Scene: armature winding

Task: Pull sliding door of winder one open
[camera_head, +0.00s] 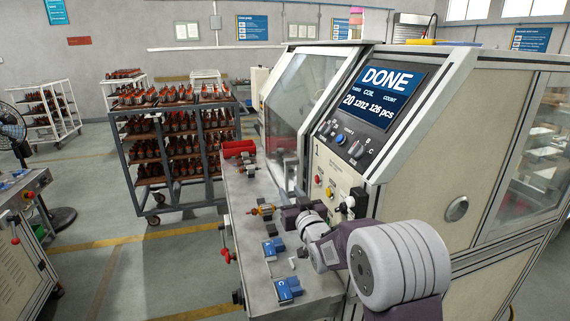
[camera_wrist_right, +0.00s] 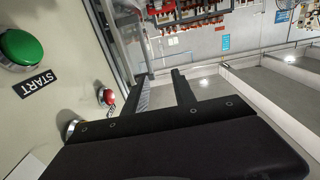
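Winder one (camera_head: 345,170) is a cream machine with a "1" on its panel and a screen reading "DONE". Its sliding door (camera_head: 297,92) is a clear panel in a pale frame, left of the screen; it looks shut. The handle cannot be made out. My right gripper (camera_head: 284,213) is low in front of the panel, over the grey counter, below the door. In the right wrist view its two black fingers (camera_wrist_right: 164,85) are apart with nothing between them. My left gripper is not in view.
The grey counter (camera_head: 255,185) carries red parts (camera_head: 239,149), an orange-yellow part (camera_head: 262,210) by my gripper and blue fixtures (camera_head: 287,290). A green START button (camera_wrist_right: 20,48) and red button (camera_wrist_right: 105,97) are left of the fingers. A loaded rack (camera_head: 127,165) stands beyond.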

